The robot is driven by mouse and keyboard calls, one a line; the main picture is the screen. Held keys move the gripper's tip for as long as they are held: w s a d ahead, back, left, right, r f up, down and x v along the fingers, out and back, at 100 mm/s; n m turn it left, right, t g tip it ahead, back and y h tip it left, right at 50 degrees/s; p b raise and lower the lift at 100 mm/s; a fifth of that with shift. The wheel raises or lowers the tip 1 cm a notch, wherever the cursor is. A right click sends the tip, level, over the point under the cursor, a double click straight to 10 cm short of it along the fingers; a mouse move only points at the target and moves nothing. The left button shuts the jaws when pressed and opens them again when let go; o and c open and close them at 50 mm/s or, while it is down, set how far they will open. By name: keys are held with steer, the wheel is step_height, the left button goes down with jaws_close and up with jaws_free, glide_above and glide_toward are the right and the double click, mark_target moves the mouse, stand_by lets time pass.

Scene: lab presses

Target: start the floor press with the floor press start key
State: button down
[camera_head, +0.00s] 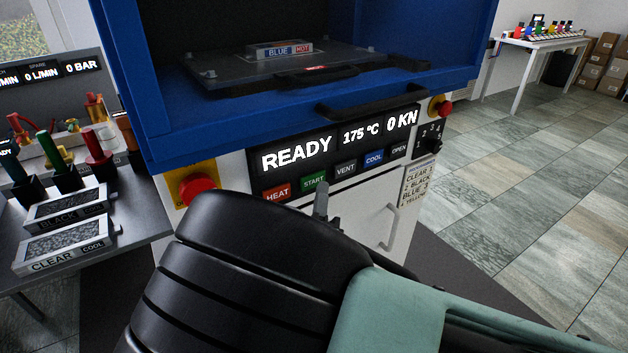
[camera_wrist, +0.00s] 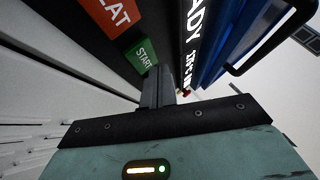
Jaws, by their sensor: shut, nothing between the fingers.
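The floor press is a blue and white machine (camera_head: 138,75) with an open blue chamber. Its display (camera_head: 297,152) reads READY, 175 °C and 0 KN. The green START key (camera_head: 314,181) sits below the display, between the red HEAT key (camera_head: 277,192) and the dark VENT key (camera_head: 345,167). In the wrist view the START key (camera_wrist: 143,55) is just beyond my fingertips (camera_wrist: 157,72). My gripper (camera_head: 321,189) is shut and empty, close to the START key's lower edge. I cannot tell whether the fingertips touch it.
A red emergency stop (camera_head: 198,187) is left of the keys and another (camera_head: 443,107) at right, above a numbered dial (camera_head: 431,145). Black handles (camera_head: 372,107) stick out from the press front.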

steer(key=shift+w+a, duration=0.1)
steer(key=shift+w, duration=0.05)
steer(key=shift+w+a, duration=0.15)
steer(key=shift+w, duration=0.05)
